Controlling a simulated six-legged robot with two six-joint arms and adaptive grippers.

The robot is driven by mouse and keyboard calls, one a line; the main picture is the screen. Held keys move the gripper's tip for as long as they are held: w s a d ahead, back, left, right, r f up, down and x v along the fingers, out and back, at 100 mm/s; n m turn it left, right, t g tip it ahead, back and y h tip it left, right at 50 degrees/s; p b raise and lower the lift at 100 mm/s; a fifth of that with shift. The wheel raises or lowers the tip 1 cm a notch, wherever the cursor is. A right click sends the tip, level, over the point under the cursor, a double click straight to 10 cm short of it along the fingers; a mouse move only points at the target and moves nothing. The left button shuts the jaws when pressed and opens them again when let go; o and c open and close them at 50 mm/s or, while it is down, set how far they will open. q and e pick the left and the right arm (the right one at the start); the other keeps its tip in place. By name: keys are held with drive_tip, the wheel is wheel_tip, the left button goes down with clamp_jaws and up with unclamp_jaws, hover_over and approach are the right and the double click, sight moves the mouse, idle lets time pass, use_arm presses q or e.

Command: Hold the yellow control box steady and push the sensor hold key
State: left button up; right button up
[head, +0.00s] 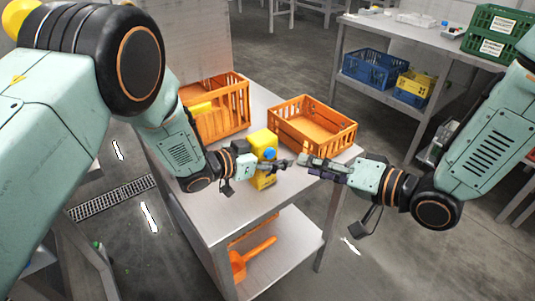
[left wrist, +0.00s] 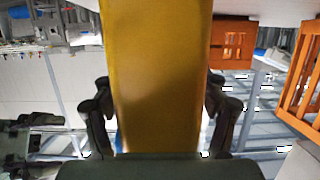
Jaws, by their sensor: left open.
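The yellow control box (head: 262,141) stands on the metal table near its front, with a blue part (head: 270,153) on the side toward my right gripper. My left gripper (head: 281,164) is at the box, its fingers crossing low in front of it. In the left wrist view the yellow box (left wrist: 158,70) fills the middle, with one open finger on each side. I cannot tell whether the fingers touch it. My right gripper (head: 303,160) points at the box from the right, close to the left fingertips; its jaw opening is too small to judge. The sensor hold key cannot be made out.
Two orange crates stand behind the box, the left one (head: 240,96) with a yellow item inside, the right one (head: 340,130) empty. An orange scoop (head: 240,262) lies on the lower shelf. Blue crates (head: 372,67) and a green crate (head: 497,20) are at the back right.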

use_arm(q)
drive_tip(key=c, duration=1.5)
use_arm(e)
clamp_jaws()
idle(0.4)
idle(0.6)
